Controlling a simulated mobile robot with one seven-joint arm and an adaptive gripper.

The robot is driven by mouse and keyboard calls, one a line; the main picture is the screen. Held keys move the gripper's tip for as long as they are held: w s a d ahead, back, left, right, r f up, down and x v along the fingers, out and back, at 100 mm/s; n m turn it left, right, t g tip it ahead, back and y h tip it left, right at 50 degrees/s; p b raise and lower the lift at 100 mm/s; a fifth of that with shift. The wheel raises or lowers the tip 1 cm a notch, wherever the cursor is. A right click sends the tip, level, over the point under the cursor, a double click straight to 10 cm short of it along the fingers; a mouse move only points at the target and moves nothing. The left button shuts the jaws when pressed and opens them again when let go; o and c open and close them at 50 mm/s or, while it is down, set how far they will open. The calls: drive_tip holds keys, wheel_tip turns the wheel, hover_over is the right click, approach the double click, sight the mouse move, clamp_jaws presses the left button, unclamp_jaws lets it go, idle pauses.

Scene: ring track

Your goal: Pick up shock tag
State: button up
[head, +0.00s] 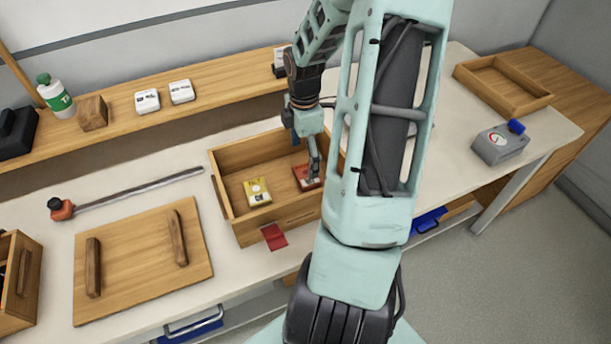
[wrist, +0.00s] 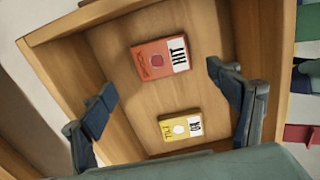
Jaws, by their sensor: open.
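A red-orange tag (head: 302,180) lies flat in the right part of an open wooden box (head: 238,228). In the wrist view the red-orange tag (wrist: 160,59) has a white strip reading "HIT". A yellow tag (head: 257,192) lies to its left in the same box; the yellow tag (wrist: 181,126) also carries a white strip, its print too small to read surely. My gripper (head: 313,172) is over the box at the red-orange tag and partly covers it. In the wrist view my gripper (wrist: 164,88) is open and empty, its fingers wide apart.
The box walls (wrist: 85,20) rise around the tags. A wooden board with handles (head: 140,265) and a long-handled tool (head: 135,190) lie left. A grey gauge box (head: 500,145) stands right; a shelf (head: 205,105) runs behind.

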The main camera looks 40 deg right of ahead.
sight(305, 175)
drive_tip(key=f, duration=0.6)
drive_tip(key=shift+s+a, duration=0.1)
drive_tip(key=shift+s, duration=0.1)
drive_tip(key=c, duration=1)
drive_tip(key=shift+r, duration=0.1)
drive_tip(key=shift+c, duration=0.2)
